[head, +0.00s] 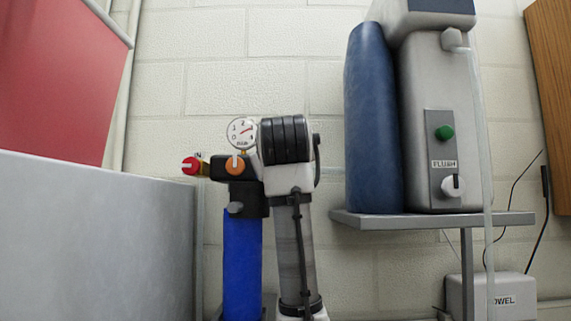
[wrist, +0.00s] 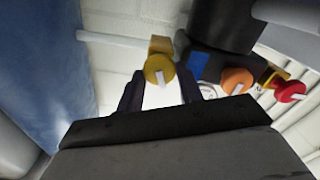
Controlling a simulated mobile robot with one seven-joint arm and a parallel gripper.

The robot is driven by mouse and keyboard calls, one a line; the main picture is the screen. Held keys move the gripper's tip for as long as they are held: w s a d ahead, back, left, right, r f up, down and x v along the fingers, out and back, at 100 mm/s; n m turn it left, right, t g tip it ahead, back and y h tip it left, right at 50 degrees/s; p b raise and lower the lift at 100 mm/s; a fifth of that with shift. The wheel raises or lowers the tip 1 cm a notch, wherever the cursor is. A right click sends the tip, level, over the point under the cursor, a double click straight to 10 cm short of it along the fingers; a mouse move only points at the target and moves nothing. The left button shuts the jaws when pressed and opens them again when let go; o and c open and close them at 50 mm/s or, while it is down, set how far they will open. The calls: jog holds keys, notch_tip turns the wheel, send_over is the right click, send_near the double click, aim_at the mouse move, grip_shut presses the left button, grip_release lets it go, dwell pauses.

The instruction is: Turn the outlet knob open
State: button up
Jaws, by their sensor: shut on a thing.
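In the wrist view, the yellow outlet knob (wrist: 153,64) with a white pointer mark sits on a brass fitting, on the opposite side of the valve block from the red knob. My gripper (wrist: 160,82) has one dark finger on each side of it and is shut on it. The pointer mark runs nearly along the picture's vertical, slightly tilted. In the head view, my arm hides the gripper and this knob. The black valve block (head: 247,198) tops a blue cylinder (head: 242,262).
An orange knob (head: 235,166), a red knob (head: 191,166) marked IN and a round gauge (head: 241,133) are close by on the block. A shelf (head: 433,220) at right bears a blue padded body (head: 373,120) and a grey FLUSH unit (head: 415,110). A grey panel (head: 95,240) stands left.

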jog(key=shift+a+f+n, duration=0.1)
jog(key=shift+n, duration=3.2)
jog(key=shift+a+f+n, duration=0.1)
jog(key=shift+n, duration=3.2)
jog(key=o, duration=1)
jog(key=shift+c, duration=0.2)
jog(key=shift+s+d, duration=0.1)
jog(key=shift+s, duration=0.05)
jog(key=s+b, duration=0.5)
jog(key=s, duration=0.8)
jog(key=shift+s+b, duration=0.3)
